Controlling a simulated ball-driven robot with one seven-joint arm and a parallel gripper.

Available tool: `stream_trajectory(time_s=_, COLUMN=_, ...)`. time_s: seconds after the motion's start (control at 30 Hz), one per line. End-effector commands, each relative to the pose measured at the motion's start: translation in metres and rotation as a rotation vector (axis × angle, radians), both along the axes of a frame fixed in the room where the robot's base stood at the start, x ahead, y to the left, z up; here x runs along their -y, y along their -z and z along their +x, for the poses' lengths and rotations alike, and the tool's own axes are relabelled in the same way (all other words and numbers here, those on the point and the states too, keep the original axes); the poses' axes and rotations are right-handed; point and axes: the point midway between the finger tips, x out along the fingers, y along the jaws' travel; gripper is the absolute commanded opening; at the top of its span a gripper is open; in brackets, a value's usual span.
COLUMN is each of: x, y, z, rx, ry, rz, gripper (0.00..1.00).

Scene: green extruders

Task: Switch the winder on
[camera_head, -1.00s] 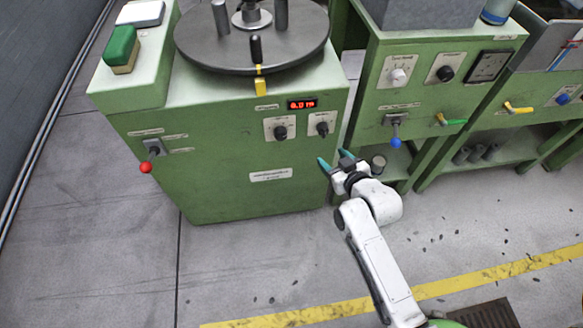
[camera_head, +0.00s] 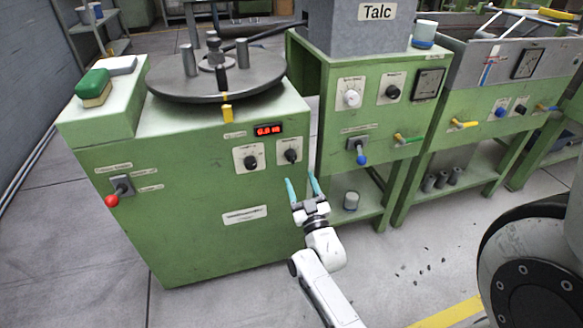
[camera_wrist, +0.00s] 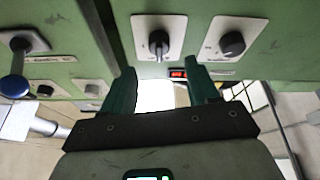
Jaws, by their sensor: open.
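A green machine with a round grey turntable (camera_head: 215,80) stands at left in the head view; I cannot read which machine is the winder. Its front has a lever with a red ball (camera_head: 111,200), a lit red display (camera_head: 268,129) and two black knobs, a left one (camera_head: 251,161) and a right one (camera_head: 291,155). My gripper (camera_head: 302,180) is open and empty near the machine's right front edge, below the right knob in the picture. The wrist view shows the panel upside down, with a black knob (camera_wrist: 159,43) just beyond the open fingers (camera_wrist: 162,76) and another knob (camera_wrist: 232,44) beside it.
The Talc machine (camera_head: 365,100) stands to the right, with a blue-ball lever (camera_head: 361,159) and a yellow-green handle (camera_head: 408,139). More green machines stand farther right.

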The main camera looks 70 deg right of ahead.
Motion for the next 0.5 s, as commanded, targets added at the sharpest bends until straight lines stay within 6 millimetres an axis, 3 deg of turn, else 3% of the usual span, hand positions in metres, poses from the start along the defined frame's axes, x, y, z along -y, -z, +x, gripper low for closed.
stream_trajectory(time_s=0.23, x=0.031, y=-0.017, z=0.027, rx=0.001, ry=0.0, rz=-0.002, gripper=0.6)
stream_trajectory(time_s=0.5, x=0.045, y=-0.024, z=0.04, rx=-0.001, ry=-0.001, rz=0.001, gripper=0.6)
